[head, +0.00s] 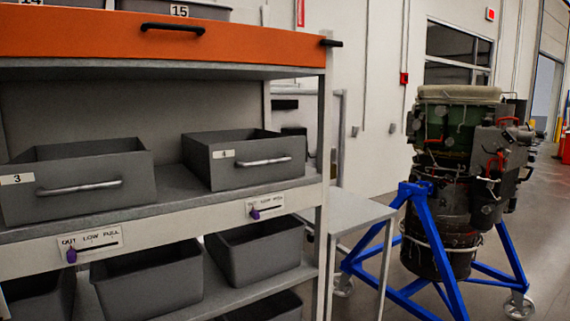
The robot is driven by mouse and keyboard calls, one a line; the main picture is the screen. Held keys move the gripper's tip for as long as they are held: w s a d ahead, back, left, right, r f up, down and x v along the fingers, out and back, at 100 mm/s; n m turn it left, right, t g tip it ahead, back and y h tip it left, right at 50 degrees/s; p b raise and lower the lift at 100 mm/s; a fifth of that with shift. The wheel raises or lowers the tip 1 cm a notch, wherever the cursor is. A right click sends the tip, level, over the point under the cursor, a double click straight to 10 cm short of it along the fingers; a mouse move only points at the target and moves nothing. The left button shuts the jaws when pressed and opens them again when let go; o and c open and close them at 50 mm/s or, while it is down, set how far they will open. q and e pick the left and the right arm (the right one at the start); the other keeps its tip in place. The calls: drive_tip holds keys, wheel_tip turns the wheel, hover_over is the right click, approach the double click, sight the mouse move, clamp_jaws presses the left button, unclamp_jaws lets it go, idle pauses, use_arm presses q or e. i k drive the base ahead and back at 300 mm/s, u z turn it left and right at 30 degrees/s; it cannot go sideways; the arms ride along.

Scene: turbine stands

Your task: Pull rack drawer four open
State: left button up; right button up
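Rack drawer four (225,175) is a grey open-topped bin with a white label reading 4 (222,154) on its front. It sits on the middle shelf of the rack, right of drawer three. Its silver bar handle (264,162) faces me and nothing touches it. Part of the drawer's open top shows; its inside floor is hidden. How far it stands out from the shelf is hard to tell. Neither of my grippers is in view.
Drawer three (75,205) stands to the left. An orange panel (225,47) with a black handle crosses above. Sliders with purple knobs (254,213) sit on the shelf edge, grey bins (258,252) below. A grey side table (355,212) and blue turbine stand (447,262) are right.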

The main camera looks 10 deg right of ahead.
sight(224, 159)
drive_tip(key=u, duration=0.05)
drive_tip(key=i, duration=1)
drive_tip(key=z, duration=0.05)
